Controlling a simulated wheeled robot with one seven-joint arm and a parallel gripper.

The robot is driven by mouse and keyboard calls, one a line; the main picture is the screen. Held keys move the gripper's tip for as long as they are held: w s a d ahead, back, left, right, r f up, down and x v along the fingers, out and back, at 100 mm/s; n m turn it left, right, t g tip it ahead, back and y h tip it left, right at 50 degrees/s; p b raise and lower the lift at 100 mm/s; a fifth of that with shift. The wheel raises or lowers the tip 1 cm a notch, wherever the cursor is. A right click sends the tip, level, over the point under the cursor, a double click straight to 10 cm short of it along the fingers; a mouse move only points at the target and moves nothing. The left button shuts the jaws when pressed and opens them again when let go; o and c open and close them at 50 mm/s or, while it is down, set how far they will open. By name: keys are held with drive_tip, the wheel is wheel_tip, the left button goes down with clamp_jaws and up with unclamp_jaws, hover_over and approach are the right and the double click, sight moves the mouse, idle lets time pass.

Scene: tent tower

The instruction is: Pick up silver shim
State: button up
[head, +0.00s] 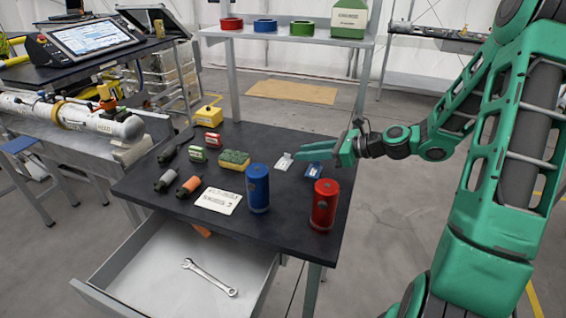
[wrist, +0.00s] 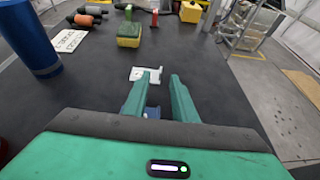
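A small silver-white flat piece (head: 284,162), which looks like the silver shim, lies on the dark table near its right side. In the wrist view the pale piece (wrist: 146,74) lies just beyond my fingertips. A small blue item (head: 313,170) lies to its right on the table; in the wrist view it shows partly between my fingers (wrist: 152,112). My green gripper (head: 312,150) reaches in from the right, close to the pale piece. In the wrist view its fingers (wrist: 163,76) are apart with nothing held. Whether the fingertips touch the piece is unclear.
A blue canister (head: 257,188) and a red canister (head: 324,205) stand at the table's front right. A sponge (head: 233,160), a white card (head: 218,201) and several small items are further left. An open drawer (head: 170,265) with a wrench (head: 210,278) juts out below.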

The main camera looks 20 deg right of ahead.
sight(293, 160)
drive_tip(key=shift+x, duration=2.65)
drive_tip(key=shift+w+r, duration=0.1)
clamp_jaws()
